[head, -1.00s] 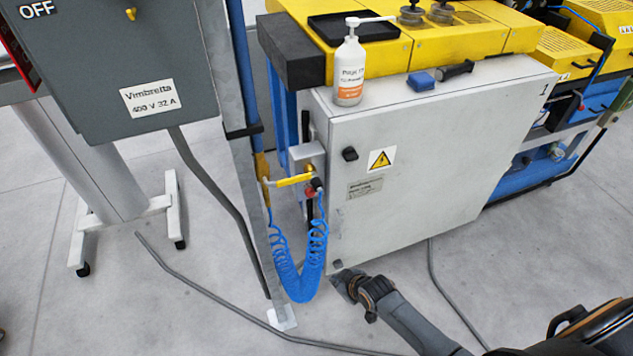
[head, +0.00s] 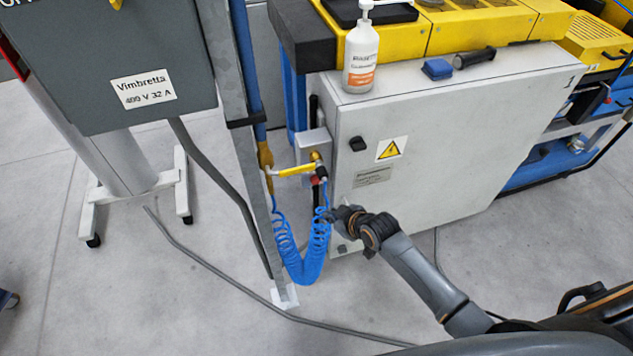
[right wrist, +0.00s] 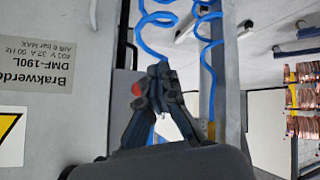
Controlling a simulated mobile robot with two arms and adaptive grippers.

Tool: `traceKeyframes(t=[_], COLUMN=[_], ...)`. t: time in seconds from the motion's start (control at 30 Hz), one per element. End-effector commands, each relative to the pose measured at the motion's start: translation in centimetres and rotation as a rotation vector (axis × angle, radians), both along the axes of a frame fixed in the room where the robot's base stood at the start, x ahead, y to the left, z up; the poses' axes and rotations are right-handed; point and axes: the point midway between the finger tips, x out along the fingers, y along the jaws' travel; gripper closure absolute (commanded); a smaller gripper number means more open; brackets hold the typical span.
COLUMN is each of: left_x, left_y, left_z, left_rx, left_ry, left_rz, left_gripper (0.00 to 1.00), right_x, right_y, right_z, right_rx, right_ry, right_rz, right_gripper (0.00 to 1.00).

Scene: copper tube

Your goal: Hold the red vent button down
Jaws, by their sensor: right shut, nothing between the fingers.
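The red button (head: 314,180) is small and sits just below the yellow lever (head: 296,170) on the air fitting, left of the grey cabinet. It also shows in the right wrist view (right wrist: 136,89), beside my fingers and partly hidden by one. My right gripper (head: 332,213) is shut and empty, a little below and right of the button in the head view. Its fingertips also show close together in the right wrist view (right wrist: 158,70). I cannot tell whether a finger touches the button. My left gripper is not in view.
A blue coiled hose (head: 301,268) hangs below the fitting, close to my right gripper. A galvanised post (head: 243,160) stands left of it. The grey cabinet (head: 440,150) is to the right. A bottle (head: 361,55) stands on top. A cable (head: 215,262) crosses the floor.

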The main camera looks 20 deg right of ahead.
Motion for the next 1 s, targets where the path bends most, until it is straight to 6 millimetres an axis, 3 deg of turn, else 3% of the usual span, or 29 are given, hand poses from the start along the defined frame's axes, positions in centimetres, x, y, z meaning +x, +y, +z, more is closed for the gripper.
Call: traceKeyframes(t=[0.4,0.6,1.0], left_x=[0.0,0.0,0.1], left_y=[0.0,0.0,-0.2], left_z=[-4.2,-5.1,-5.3], left_rx=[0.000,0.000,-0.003], left_ry=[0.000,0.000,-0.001], left_rz=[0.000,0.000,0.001], left_gripper=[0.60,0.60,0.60], right_x=[5.5,7.5,8.5], right_y=[0.2,0.2,0.3], right_z=[-0.4,-0.2,0.0], right_rx=[0.001,0.000,0.000], right_ry=[-0.004,-0.001,0.000], right_rz=[0.000,0.000,0.000], right_gripper=[1.00,1.00,1.00])
